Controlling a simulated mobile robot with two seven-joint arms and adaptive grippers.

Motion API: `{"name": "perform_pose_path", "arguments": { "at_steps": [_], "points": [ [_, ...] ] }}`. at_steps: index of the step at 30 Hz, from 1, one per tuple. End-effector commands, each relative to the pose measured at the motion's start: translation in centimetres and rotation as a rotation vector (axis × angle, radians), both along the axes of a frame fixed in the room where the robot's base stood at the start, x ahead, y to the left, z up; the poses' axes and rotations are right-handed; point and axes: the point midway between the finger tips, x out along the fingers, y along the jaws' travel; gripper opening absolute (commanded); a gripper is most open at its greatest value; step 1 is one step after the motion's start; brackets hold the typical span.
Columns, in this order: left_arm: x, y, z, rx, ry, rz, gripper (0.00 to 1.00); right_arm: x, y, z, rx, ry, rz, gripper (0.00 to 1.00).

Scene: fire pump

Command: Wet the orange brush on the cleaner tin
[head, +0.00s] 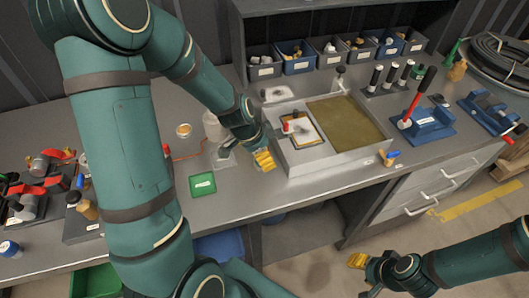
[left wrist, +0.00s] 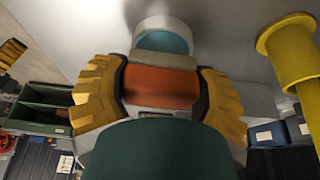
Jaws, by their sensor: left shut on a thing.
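My left gripper (head: 263,160) is low over the bench, just left of the grey tray. In the left wrist view its yellow fingers (left wrist: 160,95) are shut on an orange block-like part, which I take for the orange brush (left wrist: 160,85). The brush's other end is hidden. A round white rim with a teal inside (left wrist: 165,42) shows just beyond it; I cannot tell whether this is the tin or whether they touch. I cannot identify the cleaner tin in the head view. My right gripper (head: 362,274) is at the lower right, clear of the bench; its opening is unclear.
A translucent bottle (head: 213,126) stands behind my left gripper. A green tray (head: 203,184) lies to its left. The grey tray (head: 313,160) is to its right, with a blue-and-orange item (head: 390,157) near the front edge. Small bins (head: 298,67) line the back.

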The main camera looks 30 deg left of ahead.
Motion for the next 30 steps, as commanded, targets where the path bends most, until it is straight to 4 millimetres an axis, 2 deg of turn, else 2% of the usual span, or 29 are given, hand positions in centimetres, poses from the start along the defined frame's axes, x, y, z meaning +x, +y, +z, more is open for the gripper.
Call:
{"name": "perform_pose_path", "arguments": {
  "at_steps": [30],
  "points": [
    [0.01,-0.01,-0.64,0.000,0.000,0.000,0.31,0.03,-0.01,-0.70,0.000,-0.001,0.000,0.47]
  ]
}}
